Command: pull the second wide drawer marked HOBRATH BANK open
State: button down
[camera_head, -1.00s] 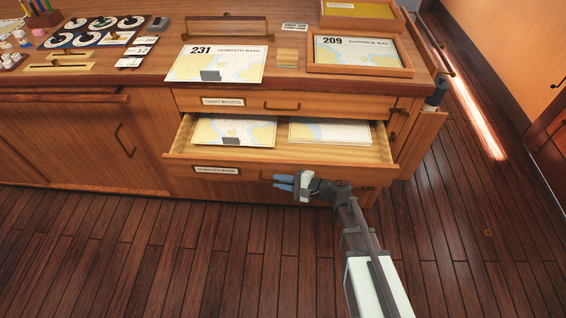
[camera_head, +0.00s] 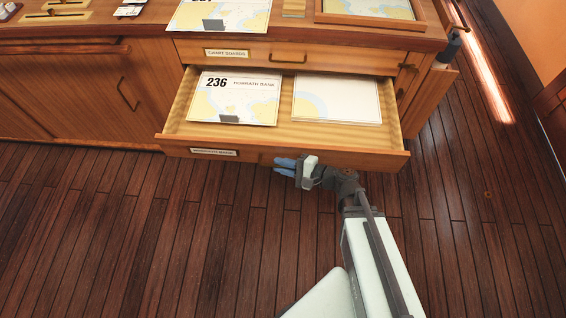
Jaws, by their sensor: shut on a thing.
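The second wide drawer (camera_head: 330,155) is pulled well out of the cabinet, below the CHART BOARDS drawer. Its label (camera_head: 214,152) is at the left of its front, seen too steeply to read clearly. Inside lie a chart numbered 236 HOBRATH BANK (camera_head: 240,105) with a grey clip, and a second chart pile (camera_head: 336,103) to its right. My gripper (camera_head: 276,165) is at the middle of the drawer front, its blue fingers shut at the handle, which they mostly hide.
The CHART BOARDS drawer (camera_head: 270,52) above is shut. Charts and a framed chart tray (camera_head: 370,10) are on the cabinet top. A cupboard door with a handle (camera_head: 127,93) is at the left. The plank floor (camera_head: 130,240) in front is clear.

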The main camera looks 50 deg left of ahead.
jog(key=c, duration=1.5)
grip_release()
jog(key=shift+o, duration=0.2)
jog(key=shift+d, duration=0.1)
jog(key=v, duration=0.7)
jog(key=shift+d, duration=0.15)
jog(key=shift+w, duration=0.1)
